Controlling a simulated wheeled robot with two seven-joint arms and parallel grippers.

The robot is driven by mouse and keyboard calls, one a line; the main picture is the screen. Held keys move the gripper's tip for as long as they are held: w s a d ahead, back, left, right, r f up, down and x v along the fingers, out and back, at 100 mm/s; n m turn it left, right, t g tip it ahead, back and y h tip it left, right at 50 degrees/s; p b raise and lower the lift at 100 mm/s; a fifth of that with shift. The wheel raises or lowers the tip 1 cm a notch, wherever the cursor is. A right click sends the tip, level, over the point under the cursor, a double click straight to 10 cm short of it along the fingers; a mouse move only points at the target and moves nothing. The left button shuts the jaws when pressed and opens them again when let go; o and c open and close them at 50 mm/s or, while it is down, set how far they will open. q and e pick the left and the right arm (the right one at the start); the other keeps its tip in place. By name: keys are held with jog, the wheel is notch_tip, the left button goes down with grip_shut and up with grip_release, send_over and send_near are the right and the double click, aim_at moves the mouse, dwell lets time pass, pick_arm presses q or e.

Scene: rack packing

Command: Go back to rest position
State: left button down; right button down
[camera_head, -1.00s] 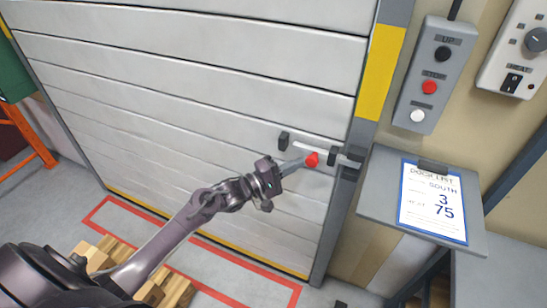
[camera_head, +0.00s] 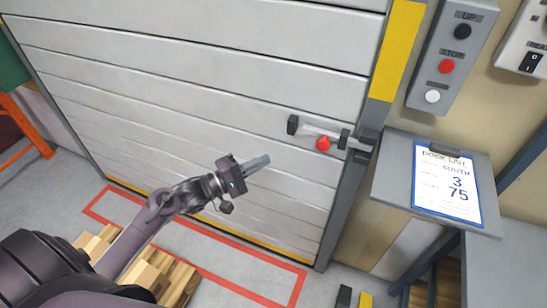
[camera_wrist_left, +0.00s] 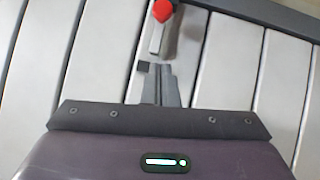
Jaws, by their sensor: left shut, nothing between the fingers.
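My left gripper (camera_head: 262,161) is in front of the shutter door in the head view, shut and empty. Its fingers point to the upper right, toward the door bolt (camera_head: 308,130) with its red knob (camera_head: 323,143), and stand apart from the knob. In the left wrist view the closed fingers (camera_wrist_left: 161,84) show at the middle, with the red knob (camera_wrist_left: 162,10) beyond them at the top edge. My right gripper is not in view.
The grey shutter door (camera_head: 200,80) fills the left and middle. At the right are a button box (camera_head: 447,60) and a shelf with a dock list clipboard (camera_head: 447,185). Wooden pallets (camera_head: 160,275) lie low at the left, by a red floor outline (camera_head: 225,265).

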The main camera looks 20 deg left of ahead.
pick_arm(q)
jog(key=s+a+f+m+g+y, duration=0.1)
jog(key=s+f+y, duration=0.2)
jog(key=f, duration=0.7)
jog(key=s+a+f+m+g+y, duration=0.1)
jog(key=s+f+g+y, duration=0.15)
jog(key=f, duration=0.75)
jog(key=s+a+f+m+g+y, duration=0.1)
jog(key=s+f+m+y, duration=0.2)
jog(key=f, duration=0.8)
jog(key=s+d+f+m+g+y, duration=0.1)
jog(key=s+d+f+m+g, duration=0.1)
jog(key=s+f, duration=0.5)
jog(key=s+d+f+m+g, duration=0.2)
jog(key=s+f+m+g, duration=0.2)
jog(key=s, duration=1.1)
jog(key=s+d+f+m+g+y, duration=0.1)
jog(key=s+d+f+m+g, duration=0.1)
jog(key=s+f, duration=0.7)
jog(key=shift+s+f+m+g+y, duration=0.35)
jog(key=shift+s+m+g, duration=0.55)
jog(key=shift+s+g, duration=0.15)
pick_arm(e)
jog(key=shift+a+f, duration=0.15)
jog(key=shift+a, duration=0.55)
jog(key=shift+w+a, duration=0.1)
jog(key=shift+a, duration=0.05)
